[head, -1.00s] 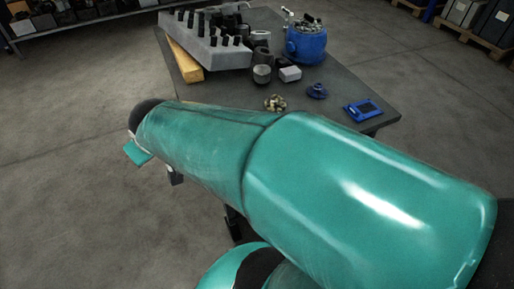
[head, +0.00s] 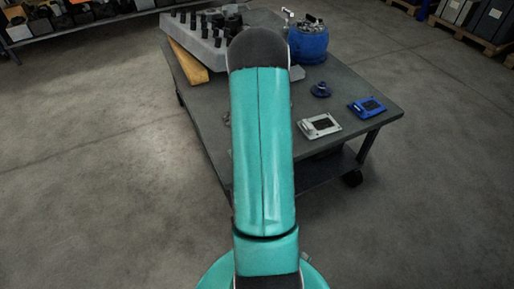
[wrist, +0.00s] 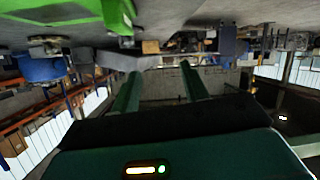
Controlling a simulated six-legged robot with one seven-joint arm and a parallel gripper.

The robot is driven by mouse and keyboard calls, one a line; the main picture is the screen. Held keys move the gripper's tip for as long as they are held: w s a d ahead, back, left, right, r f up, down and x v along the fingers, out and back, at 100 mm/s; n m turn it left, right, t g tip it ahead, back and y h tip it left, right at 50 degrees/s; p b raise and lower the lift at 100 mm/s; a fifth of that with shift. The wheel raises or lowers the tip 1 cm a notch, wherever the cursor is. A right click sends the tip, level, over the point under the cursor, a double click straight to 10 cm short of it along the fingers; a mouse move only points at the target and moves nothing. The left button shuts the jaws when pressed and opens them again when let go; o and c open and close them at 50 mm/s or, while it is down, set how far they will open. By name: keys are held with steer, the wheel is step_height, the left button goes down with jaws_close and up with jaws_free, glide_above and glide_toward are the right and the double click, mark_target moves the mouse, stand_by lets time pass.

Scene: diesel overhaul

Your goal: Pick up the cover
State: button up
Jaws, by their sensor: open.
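Two flat rectangular covers with dark centres lie on the dark workbench (head: 355,83), near its front right edge. One cover is silver-grey (head: 320,125) and the other is blue (head: 368,107); I cannot tell which one the task means. My gripper is hidden behind my arm in the head view. In the wrist view the two fingers of my gripper (wrist: 160,88) are apart with nothing between them. Neither cover can be made out clearly in the wrist view.
A blue housing (head: 308,44) and a grey block with dark pegs (head: 200,42) stand at the back, beside a wooden beam (head: 188,62). A bright green object (wrist: 60,14) shows close in the wrist view.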

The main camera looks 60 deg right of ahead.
steer(key=s+f+m+t+h, duration=0.2)
steer(key=s+f, duration=0.4)
steer(key=s, duration=0.3)
steer(key=shift+m, duration=0.3)
steer(key=x, duration=0.7)
steer(key=shift+w+r, duration=0.1)
steer(key=shift+x, duration=3.05)
steer(key=shift+d+r, duration=0.1)
steer(key=shift+r, duration=0.05)
jaws_close()
